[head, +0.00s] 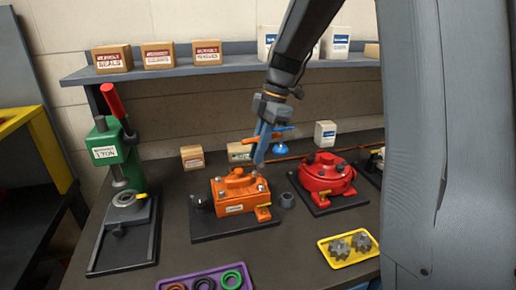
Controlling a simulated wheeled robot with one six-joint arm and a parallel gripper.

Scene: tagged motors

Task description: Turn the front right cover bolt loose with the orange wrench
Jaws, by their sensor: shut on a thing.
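The orange motor unit (236,205) sits on a black base plate (212,229) at the middle of the bench, with small grey bolts on its cover. The front right cover bolt (261,188) shows at the cover's right side. My gripper (261,157) has blue fingers pointing down, above the right rear of the orange unit in the picture. It is shut on the orange wrench (283,128), whose orange parts show on both sides of the fingers. The wrench's working end and any contact with a bolt cannot be made out.
A green press (112,158) stands left. A purple tray (209,281) with rings and a yellow tray (348,249) with gears lie in front. Boxes line the shelf (222,64) behind.

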